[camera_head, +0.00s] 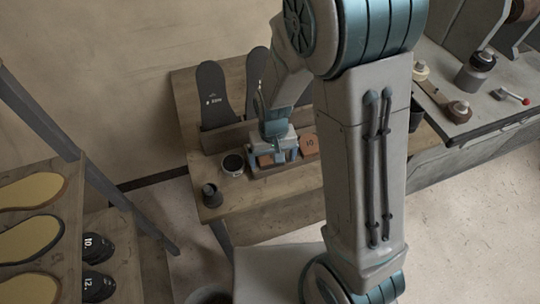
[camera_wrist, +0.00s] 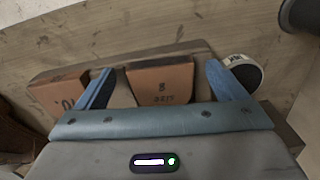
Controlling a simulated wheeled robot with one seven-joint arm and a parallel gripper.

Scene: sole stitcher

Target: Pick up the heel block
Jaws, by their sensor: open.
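A brown heel block (camera_wrist: 162,84) with dark markings stands in a shallow wooden tray (camera_wrist: 140,55) in the wrist view. A second brown block (camera_wrist: 62,93) sits to its left in the same tray. My gripper (camera_wrist: 160,66) is open, its blue fingers on either side of the marked block, with a visible gap at the left finger. The left finger lies between the two blocks. In the head view my gripper (camera_head: 276,157) is down at the tray on the wooden bench, and one orange-brown block (camera_head: 308,144) shows to its right. The lower part of the marked block is hidden by my gripper body.
A round dark tin (camera_head: 233,164) stands left of the tray, close to my right finger in the wrist view (camera_wrist: 242,74). A dark cup (camera_head: 211,195) stands near the bench's front left corner. Dark soles (camera_head: 212,95) stand upright behind. A machine table (camera_head: 480,100) is at right.

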